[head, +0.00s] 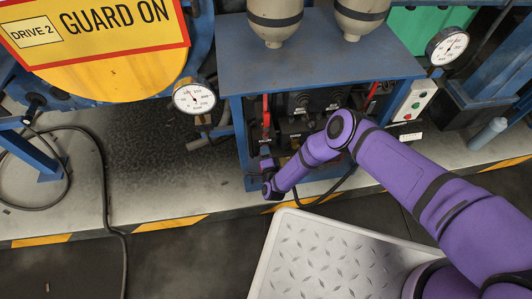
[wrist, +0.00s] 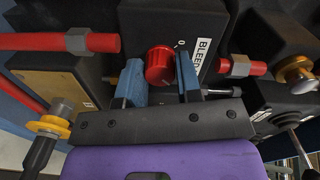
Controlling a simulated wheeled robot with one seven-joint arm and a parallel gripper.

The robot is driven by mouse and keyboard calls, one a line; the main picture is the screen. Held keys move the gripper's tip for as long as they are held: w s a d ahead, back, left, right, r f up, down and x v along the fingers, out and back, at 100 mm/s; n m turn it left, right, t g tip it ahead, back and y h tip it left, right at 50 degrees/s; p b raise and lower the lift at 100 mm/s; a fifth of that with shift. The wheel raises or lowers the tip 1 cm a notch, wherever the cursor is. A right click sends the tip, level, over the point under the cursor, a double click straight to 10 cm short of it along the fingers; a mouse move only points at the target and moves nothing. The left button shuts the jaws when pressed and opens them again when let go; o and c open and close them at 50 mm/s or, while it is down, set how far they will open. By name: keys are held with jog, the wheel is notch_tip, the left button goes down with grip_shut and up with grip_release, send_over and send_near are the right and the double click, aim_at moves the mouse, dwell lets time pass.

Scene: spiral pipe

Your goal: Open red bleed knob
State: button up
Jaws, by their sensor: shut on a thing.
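The red bleed knob (wrist: 159,66) is a ribbed round knob on a dark block, beside a white "BLEED" label (wrist: 203,58) and a "0" mark. In the wrist view my gripper (wrist: 158,63) has one blue finger on each side of the knob and is shut on it. The fingers hide part of the knob's sides. In the head view my purple arm reaches under the blue bench, where its end hides the knob.
Red pipes (wrist: 92,42) and brass fittings (wrist: 296,70) crowd the block on both sides. A blue bench (head: 300,62) with two tanks overhangs the work area. A pressure gauge (head: 194,97) stands left, another (head: 447,46) right.

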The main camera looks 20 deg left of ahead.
jog(key=shift+f, duration=0.1)
dwell(0.3)
jog(key=o, duration=0.9)
jog(key=shift+o, duration=0.2)
jog(key=v, duration=1.1)
